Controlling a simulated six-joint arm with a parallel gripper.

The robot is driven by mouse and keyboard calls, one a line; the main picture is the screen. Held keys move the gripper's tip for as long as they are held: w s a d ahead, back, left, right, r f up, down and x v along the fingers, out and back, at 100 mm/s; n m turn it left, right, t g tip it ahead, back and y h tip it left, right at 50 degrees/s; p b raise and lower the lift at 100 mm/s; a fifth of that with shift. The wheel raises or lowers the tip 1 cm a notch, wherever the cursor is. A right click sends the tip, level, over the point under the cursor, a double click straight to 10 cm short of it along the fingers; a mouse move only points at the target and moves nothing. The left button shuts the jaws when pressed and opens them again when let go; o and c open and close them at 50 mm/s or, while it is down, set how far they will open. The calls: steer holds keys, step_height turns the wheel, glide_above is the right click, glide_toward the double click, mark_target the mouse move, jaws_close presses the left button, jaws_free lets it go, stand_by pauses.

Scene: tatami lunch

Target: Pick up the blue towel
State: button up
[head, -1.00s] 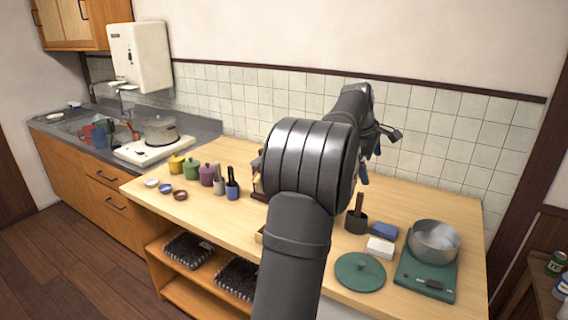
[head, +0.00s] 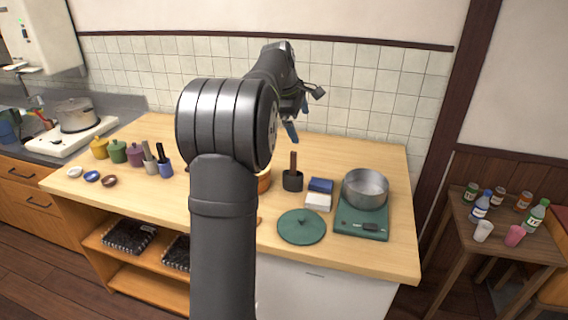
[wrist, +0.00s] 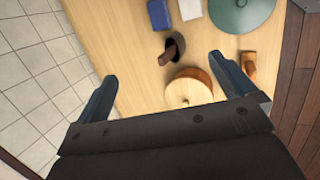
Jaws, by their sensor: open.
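The blue towel (head: 320,185) is a small folded block lying on the wooden counter, between the dark cup and the steel pot. A white folded block (head: 318,201) lies right in front of it. In the wrist view the blue towel (wrist: 160,14) is at the top edge, partly cut off, beyond my fingertips and apart from them. My gripper (head: 296,118) is raised over the back of the counter, left of and behind the towel. Its two blue fingers (wrist: 163,72) are spread wide with nothing between them at their height.
A dark cup with a wooden handle (head: 293,180) stands just left of the towel. A steel pot (head: 366,188) sits on a green scale (head: 361,223) to its right. A green lid (head: 301,227) lies in front. The counter's back right is clear. Bottles and cups stand on a side table (head: 487,246).

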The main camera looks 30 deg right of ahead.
steer(key=d+f+m+t, duration=0.1)
steer(key=d+f+m, duration=0.4)
steer(key=f+m, duration=0.3)
steer(key=m+y, duration=0.1)
steer(key=m, duration=0.9)
glide_toward(322, 179)
steer(key=f, duration=0.1)
steer(key=d+f, duration=0.1)
steer(key=f, duration=0.1)
steer(key=shift+w+d+f+t, duration=0.1)
steer(key=shift+d+t, duration=0.25)
steer(key=shift+t, duration=0.05)
steer(key=shift+a+x, duration=0.15)
steer(key=shift+x, duration=1.2)
steer(key=shift+a+x, duration=0.15)
steer(key=shift+x, duration=1.2)
steer(key=shift+c, duration=0.2)
